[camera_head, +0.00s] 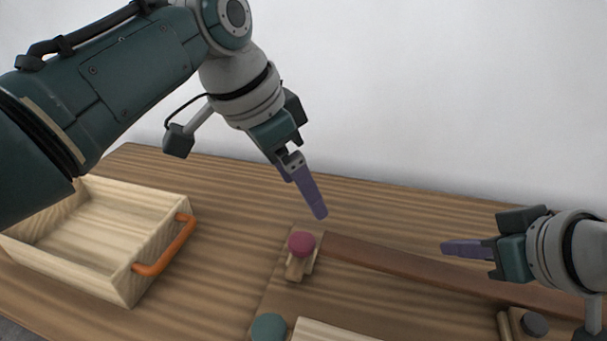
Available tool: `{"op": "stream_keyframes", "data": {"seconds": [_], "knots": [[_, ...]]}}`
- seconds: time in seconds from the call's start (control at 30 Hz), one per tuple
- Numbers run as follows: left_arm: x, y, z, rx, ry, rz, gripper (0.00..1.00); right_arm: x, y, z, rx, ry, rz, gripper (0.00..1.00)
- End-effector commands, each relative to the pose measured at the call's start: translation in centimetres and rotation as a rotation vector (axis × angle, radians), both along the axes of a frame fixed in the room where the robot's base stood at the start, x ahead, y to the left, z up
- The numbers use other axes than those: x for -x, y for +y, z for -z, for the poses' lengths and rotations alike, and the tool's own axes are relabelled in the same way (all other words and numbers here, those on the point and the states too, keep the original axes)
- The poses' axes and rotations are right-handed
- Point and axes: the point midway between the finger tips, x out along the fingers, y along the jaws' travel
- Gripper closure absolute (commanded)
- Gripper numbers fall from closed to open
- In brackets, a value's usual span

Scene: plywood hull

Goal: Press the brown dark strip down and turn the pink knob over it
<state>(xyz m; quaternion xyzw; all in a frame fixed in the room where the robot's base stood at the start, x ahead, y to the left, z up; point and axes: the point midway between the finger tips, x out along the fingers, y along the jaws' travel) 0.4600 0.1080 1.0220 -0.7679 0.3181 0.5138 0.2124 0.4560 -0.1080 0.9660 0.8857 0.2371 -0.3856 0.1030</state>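The brown dark strip (400,263) lies on the wooden board and runs from the middle toward the lower right. Whether it sits fully down I cannot tell. The pink knob (301,243) stands at the strip's left end, on a small light wooden piece (297,268) that points toward the front, beside the strip. My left gripper (319,212) points down above and behind the pink knob, apart from it; its purple fingers look closed together and empty. My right gripper (444,248) points left, over the strip's middle; its fingers look closed together and empty. Whether it touches the strip I cannot tell.
An open wooden box (118,282) with an orange handle (165,246) stands at left. A green knob (268,328) and a pale panel (325,332) lie at the front edge. A dark knob (535,324) is at lower right. A white wall stands behind.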

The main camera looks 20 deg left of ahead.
Motion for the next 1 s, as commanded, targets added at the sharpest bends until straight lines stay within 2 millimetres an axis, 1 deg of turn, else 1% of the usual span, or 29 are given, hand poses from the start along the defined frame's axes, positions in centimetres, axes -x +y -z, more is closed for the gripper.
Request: {"op": "stream_keyframes", "data": {"seconds": [0.03, 0.6, 1.0], "knots": [[0.0, 0.0, -0.5, 0.000, 0.000, 0.000, 0.10, 0.0, 0.0, -0.5, 0.000, 0.000, 0.000, 1.00], [0.0, 0.0, -2.9, 0.000, 0.000, 0.000, 0.10, 0.0, 0.0, -2.8, 0.000, 0.000, 0.000, 1.00], [0.0, 0.0, -3.1, 0.000, 0.000, 0.000, 0.10, 0.0, 0.0, -3.0, 0.000, 0.000, 0.000, 1.00]]}}
